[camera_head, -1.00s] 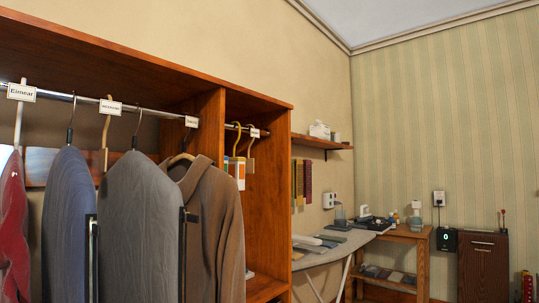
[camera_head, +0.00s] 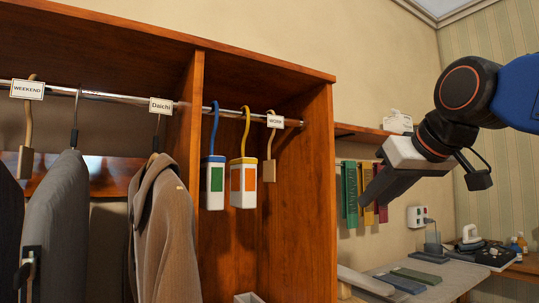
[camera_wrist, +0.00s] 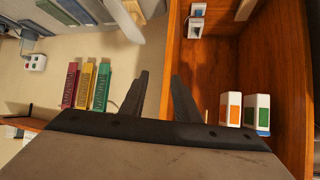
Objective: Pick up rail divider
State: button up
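Labelled tags hang on the closet rail (camera_head: 130,97). A WORK divider (camera_head: 275,121) with a tan hook and brown block hangs at the rail's right end, in the right compartment. A WEEKEND divider (camera_head: 27,89) of similar form hangs at the far left. A Daichi tag (camera_head: 161,105) hangs between them, above a brown coat. My gripper (camera_head: 368,202) is right of the closet's side panel, apart from the dividers. In the wrist view its fingers (camera_wrist: 160,85) are spread with nothing between them. I cannot clearly make out a divider in the wrist view.
White boxes with a green label (camera_head: 214,184) and an orange label (camera_head: 243,183) hang beside the WORK divider. The closet's right panel (camera_head: 310,190) stands between them and my gripper. Coloured strips (camera_head: 350,195) hang on the wall behind my gripper. An ironing board (camera_head: 450,270) is below.

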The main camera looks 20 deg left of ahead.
jog(key=s+a+r+n+y, duration=0.2)
jog(key=a+r+n+y, duration=0.15)
jog(key=a+r, duration=1.15)
send_near(270, 152)
jog(key=x, duration=0.5)
jog(key=shift+m, duration=0.25)
jog(key=shift+x, duration=2.7)
grip_shut()
